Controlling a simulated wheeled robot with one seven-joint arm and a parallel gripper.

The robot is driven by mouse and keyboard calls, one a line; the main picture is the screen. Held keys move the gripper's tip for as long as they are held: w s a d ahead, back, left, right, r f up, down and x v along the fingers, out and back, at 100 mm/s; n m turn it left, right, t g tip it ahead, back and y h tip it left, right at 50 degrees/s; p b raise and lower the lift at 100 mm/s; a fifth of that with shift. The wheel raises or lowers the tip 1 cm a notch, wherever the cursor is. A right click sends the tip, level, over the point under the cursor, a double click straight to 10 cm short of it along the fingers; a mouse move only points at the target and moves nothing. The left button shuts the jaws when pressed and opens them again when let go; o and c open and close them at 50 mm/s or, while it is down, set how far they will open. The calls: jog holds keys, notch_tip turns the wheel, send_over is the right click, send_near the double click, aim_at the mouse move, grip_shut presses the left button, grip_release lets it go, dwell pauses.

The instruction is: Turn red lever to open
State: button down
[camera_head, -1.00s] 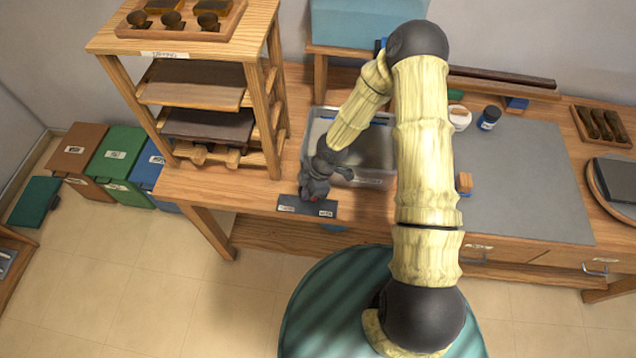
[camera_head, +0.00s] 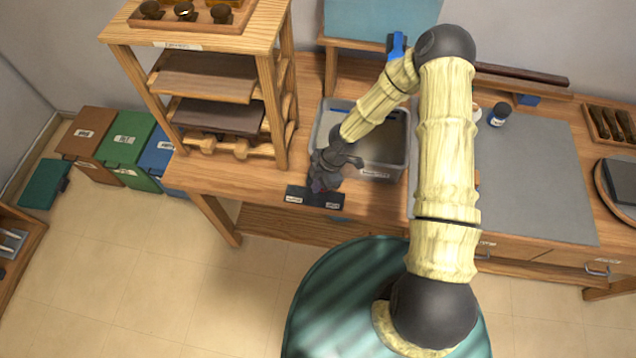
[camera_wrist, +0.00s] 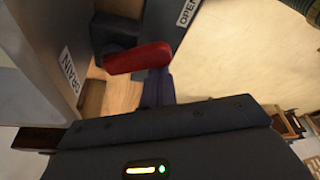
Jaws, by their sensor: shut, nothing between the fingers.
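The red lever (camera_wrist: 138,58) shows in the wrist view as a short, rounded red handle on a dark mount. It lies roughly crosswise in the picture. My gripper (camera_wrist: 157,88) is shut and empty, with its dark fingers right at the lever's right end; I cannot tell whether they touch. A label reading OPEN (camera_wrist: 187,12) is above and to the right of the lever. In the head view my gripper (camera_head: 321,186) is low over the dark labelled plate (camera_head: 315,197) at the table's front edge, and it mostly hides the lever there.
A grey basin (camera_head: 400,165) stands just behind my gripper. A wooden shelf rack (camera_head: 285,110) stands to the left on the table. A label reading GRAIN (camera_wrist: 70,70) is on a grey panel in the wrist view. A grey mat (camera_head: 545,185) lies to the right.

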jog(key=shift+a, duration=0.55)
jog(key=a, duration=0.1)
jog(key=s+a+b, duration=0.1)
jog(key=shift+s+a+f, duration=0.1)
jog(key=shift+s+a, duration=0.1)
jog(key=shift+a, duration=0.15)
jog(key=b+v, duration=0.1)
jog(key=v, duration=0.9)
jog(key=shift+s+d, duration=0.1)
jog(key=shift+d, duration=0.1)
jog(key=s+d+r+m+t+h, duration=0.1)
jog(key=s+d+r+m, duration=0.3)
jog(key=d+r+m, duration=0.5)
jog(key=s+d+r+m+t+h, duration=0.2)
jog(key=s+d+r+m+t, duration=0.1)
jog(key=d+r+m, duration=0.6)
jog(key=s+m, duration=0.1)
jog(key=m, duration=0.3)
jog(key=shift+r+m, duration=0.35)
jog(key=shift+m, duration=0.05)
